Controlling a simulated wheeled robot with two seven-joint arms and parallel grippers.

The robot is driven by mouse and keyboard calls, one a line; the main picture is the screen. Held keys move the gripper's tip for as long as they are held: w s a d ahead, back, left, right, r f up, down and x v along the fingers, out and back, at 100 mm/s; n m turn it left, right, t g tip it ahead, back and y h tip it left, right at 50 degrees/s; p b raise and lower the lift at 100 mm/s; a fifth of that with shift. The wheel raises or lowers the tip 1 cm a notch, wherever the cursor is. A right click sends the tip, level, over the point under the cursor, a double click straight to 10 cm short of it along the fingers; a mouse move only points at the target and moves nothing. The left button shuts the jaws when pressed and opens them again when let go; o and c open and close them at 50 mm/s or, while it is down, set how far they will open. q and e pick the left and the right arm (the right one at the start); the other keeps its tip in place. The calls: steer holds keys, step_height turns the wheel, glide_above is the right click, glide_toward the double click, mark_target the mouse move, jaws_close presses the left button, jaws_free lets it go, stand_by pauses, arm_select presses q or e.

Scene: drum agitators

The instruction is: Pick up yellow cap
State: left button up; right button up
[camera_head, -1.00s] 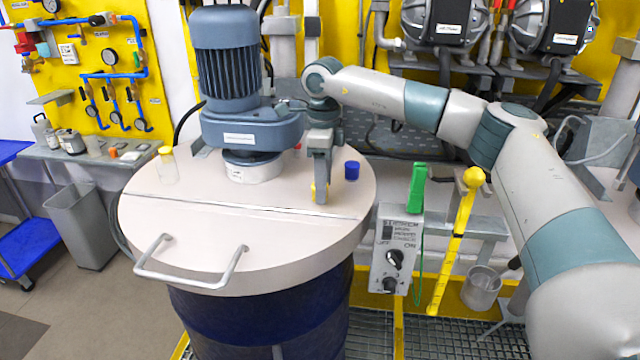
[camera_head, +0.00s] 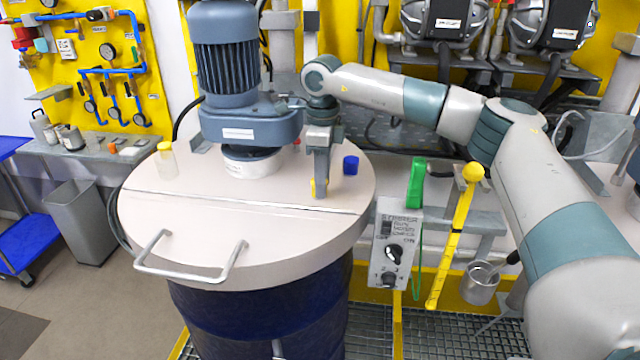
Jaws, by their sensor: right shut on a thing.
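My right gripper (camera_head: 319,190) reaches in from the right and points straight down over the pale drum lid, just right of the motor. Its fingers are shut on a small yellow cap (camera_head: 313,186), mostly hidden by the fingers. I cannot tell whether the cap still touches the lid. A clear bottle with a yellow top (camera_head: 165,147) stands at the lid's left rear. My left gripper is not in view.
A blue cap (camera_head: 351,165) stands right of the gripper, and a red item (camera_head: 297,142) is partly hidden behind it. The blue-grey motor (camera_head: 235,75) rises at the lid's rear. The lid's front half (camera_head: 220,215) is clear except for a handle (camera_head: 190,272).

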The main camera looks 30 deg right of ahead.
steer(key=shift+r, duration=0.1)
steer(key=shift+w+r+b, duration=0.1)
steer(key=shift+r+b, duration=0.4)
steer(key=shift+b, duration=0.05)
step_height(320, 180, up, 2)
steer(key=shift+r+b, duration=0.2)
steer(key=shift+b, duration=0.6)
steer(key=s+d+r+b, duration=0.4)
steer(key=s+d+r, duration=0.2)
steer(key=s, duration=0.4)
steer(key=shift+d+r, duration=0.2)
steer(key=shift+r, duration=0.5)
steer(key=shift+a+f, duration=0.1)
